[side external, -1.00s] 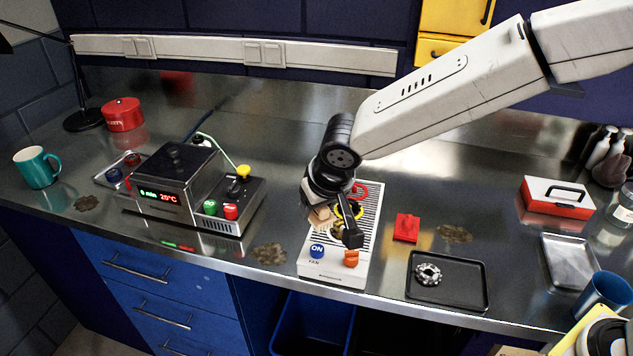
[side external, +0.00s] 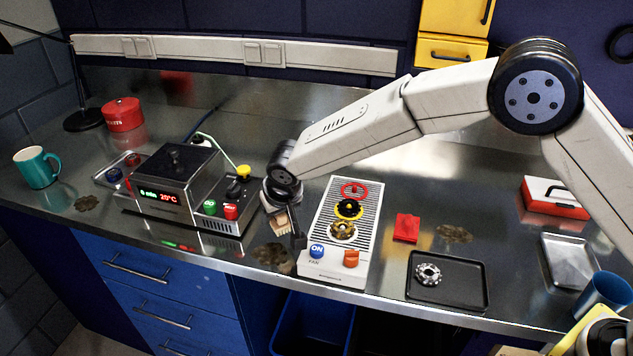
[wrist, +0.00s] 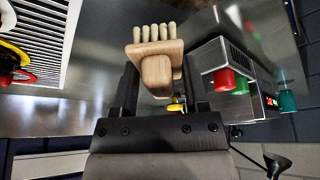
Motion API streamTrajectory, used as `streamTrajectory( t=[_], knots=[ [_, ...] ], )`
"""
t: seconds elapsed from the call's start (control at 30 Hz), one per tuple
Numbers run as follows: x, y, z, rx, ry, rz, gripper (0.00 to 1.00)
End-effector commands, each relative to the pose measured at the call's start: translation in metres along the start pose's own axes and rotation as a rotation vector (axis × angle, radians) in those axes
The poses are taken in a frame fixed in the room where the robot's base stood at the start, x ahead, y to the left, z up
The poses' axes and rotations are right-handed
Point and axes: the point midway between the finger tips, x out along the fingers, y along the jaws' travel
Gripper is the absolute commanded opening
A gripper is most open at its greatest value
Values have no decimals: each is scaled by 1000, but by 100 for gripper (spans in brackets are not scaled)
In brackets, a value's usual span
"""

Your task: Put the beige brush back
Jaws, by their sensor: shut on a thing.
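The beige brush (wrist: 157,68) has a pale wooden body and a row of several cream bristle tufts. My gripper (wrist: 157,85) is shut on it, with a black finger on each side in the wrist view. In the side view the brush (side external: 280,222) hangs below my gripper (side external: 283,215), above the bench and just left of the white fan unit. The bristles and one finger are small in that view. I cannot tell whether the brush touches the bench.
The white fan unit (side external: 330,262) holds red, yellow and brass rings. A control box (side external: 225,220) with green and red buttons stands left. A dark stain (side external: 270,256) lies in front. A black tray (side external: 462,287) with a sprocket and a red block (side external: 406,228) are right.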

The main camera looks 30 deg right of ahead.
Motion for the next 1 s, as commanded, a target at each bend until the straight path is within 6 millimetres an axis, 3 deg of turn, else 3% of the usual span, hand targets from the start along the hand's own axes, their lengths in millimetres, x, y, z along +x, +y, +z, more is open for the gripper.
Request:
streamTrajectory(
  t=[0.37, 0.7, 1.0],
  knots=[
    [7, -2, -2, 1, 0, 0, 0],
    [37, -3, 7, 0, 0, 0, 0],
    [40, -3, 8, 1, 1, -1, 0]
  ],
)
